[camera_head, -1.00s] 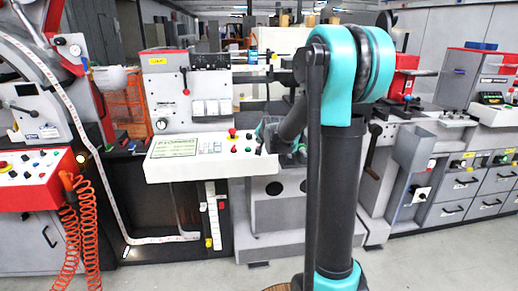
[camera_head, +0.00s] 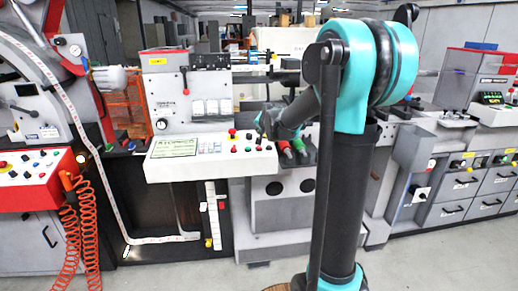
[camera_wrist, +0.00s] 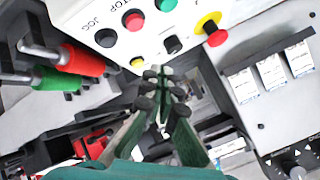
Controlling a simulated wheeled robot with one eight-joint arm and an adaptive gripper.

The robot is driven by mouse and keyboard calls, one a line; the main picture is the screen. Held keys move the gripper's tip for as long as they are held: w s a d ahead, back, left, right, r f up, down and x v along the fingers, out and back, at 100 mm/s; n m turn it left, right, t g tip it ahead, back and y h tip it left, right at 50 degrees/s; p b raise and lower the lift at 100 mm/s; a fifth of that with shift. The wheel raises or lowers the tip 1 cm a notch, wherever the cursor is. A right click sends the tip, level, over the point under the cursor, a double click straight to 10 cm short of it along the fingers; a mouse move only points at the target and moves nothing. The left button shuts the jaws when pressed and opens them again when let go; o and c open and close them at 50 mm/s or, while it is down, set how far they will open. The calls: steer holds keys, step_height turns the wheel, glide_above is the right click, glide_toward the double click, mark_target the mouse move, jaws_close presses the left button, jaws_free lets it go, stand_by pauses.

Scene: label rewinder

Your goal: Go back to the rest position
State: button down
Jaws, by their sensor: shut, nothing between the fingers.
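My gripper (camera_wrist: 162,92) is shut and empty in the wrist view. Its dark green fingers with black pads come together in front of the white control panel (camera_wrist: 195,12). I cannot tell from the wrist view whether they touch it. In the head view, my teal and black arm stands right of centre and bends back toward the console (camera_head: 165,170). The gripper end there is small and partly hidden near the console's right end.
A red handle (camera_wrist: 82,58) and a green handle (camera_wrist: 55,80) lie left of the fingers. A red emergency knob (camera_wrist: 214,36) is to their upper right. A red control box (camera_head: 35,180) with a coiled orange cable (camera_head: 85,235) stands left. Grey floor is open in front.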

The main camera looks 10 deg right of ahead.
steer(key=s+d+f+n+g, duration=0.1)
steer(key=s+f, duration=0.5)
steer(key=s, duration=0.7)
steer(key=s+d+f+n+g, duration=0.1)
steer(key=s+f+n+g, duration=0.2)
steer(key=s+f, duration=0.4)
steer(key=s+d+f+n+g+h, duration=0.1)
steer(key=s+f, duration=0.5)
steer(key=s, duration=1.4)
steer(key=d+n+g, duration=0.1)
steer(key=n, duration=0.1)
steer(key=shift+s+f+n+g, duration=0.3)
steer(key=shift+f+n, duration=0.05)
steer(key=shift+n, duration=0.05)
